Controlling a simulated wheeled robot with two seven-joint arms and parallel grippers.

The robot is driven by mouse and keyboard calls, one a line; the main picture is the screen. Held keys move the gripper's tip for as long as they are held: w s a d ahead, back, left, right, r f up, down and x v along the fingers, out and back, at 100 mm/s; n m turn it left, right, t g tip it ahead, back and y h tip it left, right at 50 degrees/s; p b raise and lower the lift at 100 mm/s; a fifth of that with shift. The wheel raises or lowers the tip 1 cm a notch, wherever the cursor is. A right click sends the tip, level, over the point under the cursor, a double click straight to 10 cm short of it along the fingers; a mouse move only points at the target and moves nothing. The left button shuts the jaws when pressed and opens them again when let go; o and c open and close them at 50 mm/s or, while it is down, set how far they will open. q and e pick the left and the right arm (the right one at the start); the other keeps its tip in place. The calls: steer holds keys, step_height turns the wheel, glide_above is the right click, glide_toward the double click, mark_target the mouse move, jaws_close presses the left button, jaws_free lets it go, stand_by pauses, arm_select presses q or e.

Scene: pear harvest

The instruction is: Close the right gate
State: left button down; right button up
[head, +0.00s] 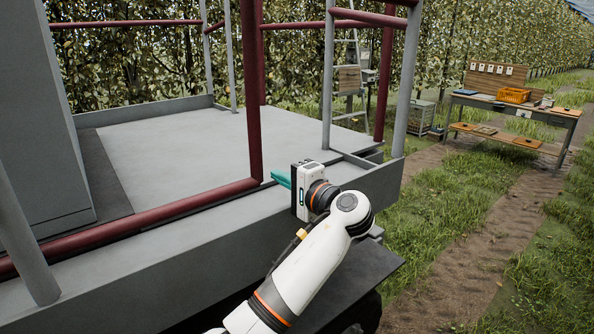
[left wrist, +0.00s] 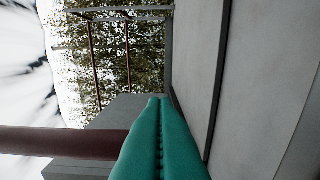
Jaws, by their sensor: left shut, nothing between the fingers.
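A dark red tubular gate frame (head: 251,95) stands on the near side of the grey platform, with its low bar running to the lower left. More dark red tubes (head: 384,75) stand by the grey posts at the right end; I cannot tell for sure which frame is the right gate. My left gripper (head: 278,178) is shut and empty, its teal fingers pointing left beside the near frame's lower corner. In the left wrist view the shut fingers (left wrist: 160,125) overlap the end of a dark red bar (left wrist: 60,142); contact is unclear. My right gripper is out of view.
The platform floor (head: 190,145) is bare. A grey post (head: 407,85) stands at the platform's right corner. A workbench (head: 515,105) with an orange crate (head: 514,95) stands at the back right. Grass and a dirt path (head: 455,240) lie open to the right.

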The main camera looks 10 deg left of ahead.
arm_select(q)
steer(key=shift+s+a, duration=0.4)
steer(key=shift+a, duration=0.05)
